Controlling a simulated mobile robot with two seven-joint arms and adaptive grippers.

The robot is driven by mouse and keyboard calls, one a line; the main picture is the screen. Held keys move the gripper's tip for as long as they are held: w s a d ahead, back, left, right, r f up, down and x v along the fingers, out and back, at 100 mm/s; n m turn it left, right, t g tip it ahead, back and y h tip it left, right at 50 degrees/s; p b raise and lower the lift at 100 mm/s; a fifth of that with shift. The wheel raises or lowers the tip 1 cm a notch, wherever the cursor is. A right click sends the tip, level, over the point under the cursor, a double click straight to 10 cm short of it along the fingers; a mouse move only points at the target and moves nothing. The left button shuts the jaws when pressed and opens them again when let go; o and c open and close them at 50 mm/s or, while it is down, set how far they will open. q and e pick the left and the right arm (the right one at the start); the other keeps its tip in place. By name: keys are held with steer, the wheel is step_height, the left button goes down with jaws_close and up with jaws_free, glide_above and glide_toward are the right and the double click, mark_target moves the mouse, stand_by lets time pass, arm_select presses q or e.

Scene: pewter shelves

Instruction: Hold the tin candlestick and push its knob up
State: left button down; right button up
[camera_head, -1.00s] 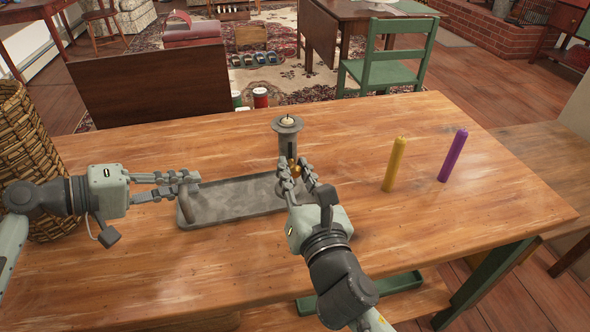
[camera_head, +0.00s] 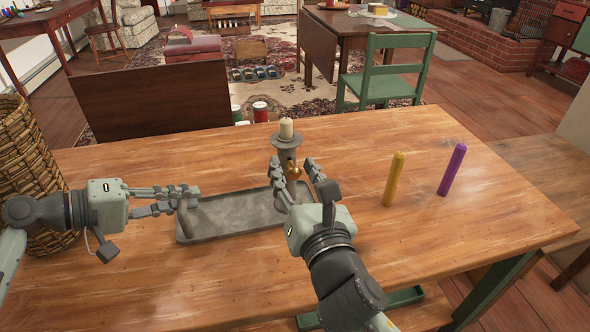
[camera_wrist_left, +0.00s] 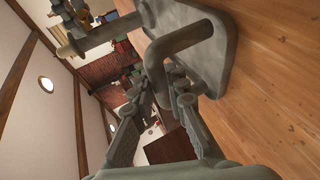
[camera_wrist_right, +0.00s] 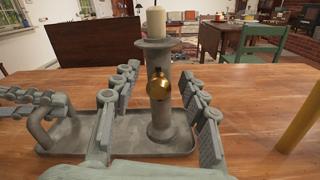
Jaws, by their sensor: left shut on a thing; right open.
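The grey tin candlestick (camera_wrist_right: 160,110) stands upright on its long tray base (camera_head: 235,212). A cream candle stub (camera_head: 286,129) sticks up from its cup. My left gripper (camera_head: 190,197) is shut on the tray's loop handle (camera_wrist_left: 185,48) at the left end. My right gripper (camera_wrist_right: 155,95) is open, with one finger on each side of the column near the knob. Contact between those fingers and the knob cannot be told.
A yellow candle (camera_head: 394,180) and a purple candle (camera_head: 452,170) stand upright on the wooden table (camera_head: 400,260) to the right. A wicker basket (camera_head: 30,170) is at the far left. The table's front right is clear.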

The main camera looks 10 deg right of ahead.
steer(key=s, duration=0.7)
steer(key=shift+s+d, duration=0.2)
steer(key=shift+s, duration=0.1)
arm_select(q)
steer(key=c, duration=1.4)
jaws_free()
steer(key=shift+c, duration=0.2)
steer(key=v, duration=1.2)
steer(key=shift+f, duration=0.1)
